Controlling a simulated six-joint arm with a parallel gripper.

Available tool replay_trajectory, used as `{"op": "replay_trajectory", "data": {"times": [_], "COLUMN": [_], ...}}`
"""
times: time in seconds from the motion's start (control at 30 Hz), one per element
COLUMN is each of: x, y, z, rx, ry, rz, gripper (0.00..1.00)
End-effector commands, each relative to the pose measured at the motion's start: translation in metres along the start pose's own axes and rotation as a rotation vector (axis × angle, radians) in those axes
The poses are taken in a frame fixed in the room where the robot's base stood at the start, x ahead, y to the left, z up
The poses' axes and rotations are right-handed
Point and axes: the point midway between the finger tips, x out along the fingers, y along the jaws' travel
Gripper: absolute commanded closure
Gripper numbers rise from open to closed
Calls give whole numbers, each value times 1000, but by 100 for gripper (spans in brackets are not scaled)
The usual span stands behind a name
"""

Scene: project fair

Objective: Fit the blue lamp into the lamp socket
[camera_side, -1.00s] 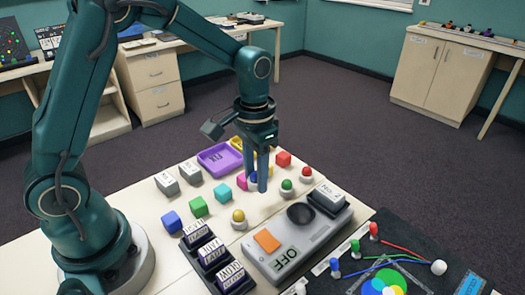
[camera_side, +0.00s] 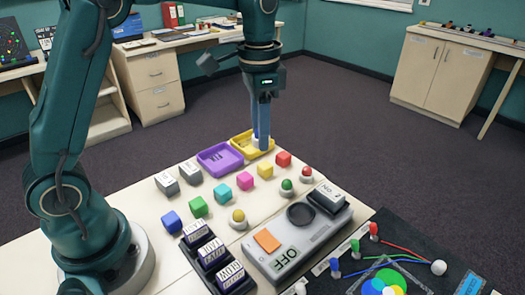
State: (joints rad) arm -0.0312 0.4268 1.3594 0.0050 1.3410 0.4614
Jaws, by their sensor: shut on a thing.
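My gripper (camera_side: 261,142) is shut on the blue lamp, raised above the table and appearing in front of the yellow tray. Its fingers hide most of the lamp; a bit of the white base (camera_side: 255,139) shows beside them. The lamp socket seems to be the dark round recess (camera_side: 300,214) on top of the grey box (camera_side: 325,232). It is empty and lies to the lower right of my gripper, well apart from it.
Yellow (camera_side: 238,217), green (camera_side: 287,186) and red (camera_side: 306,173) lamps stand near the box. Several coloured cubes, a purple tray (camera_side: 219,158) and a yellow tray (camera_side: 240,140) lie behind. Dark label blocks (camera_side: 212,255) stand at the front left of the box.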

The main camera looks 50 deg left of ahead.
Motion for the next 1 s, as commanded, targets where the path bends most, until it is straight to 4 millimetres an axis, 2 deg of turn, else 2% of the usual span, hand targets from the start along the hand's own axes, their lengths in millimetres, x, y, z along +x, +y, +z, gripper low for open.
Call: {"op": "replay_trajectory", "data": {"times": [0.03, 0.2, 0.4, 0.67, 1.0], "x": [0, 3, 11, 22, 54], "y": [18, 66, 99, 105, 104], "z": [-14, -40, -48, -48, -47], "rx": [74, 242, 341, 357, 355], "ry": [2, 3, -5, -10, -11], "rz": [0, 0, 4, 6, 6], "gripper": [100, 100, 100, 100, 100]}}
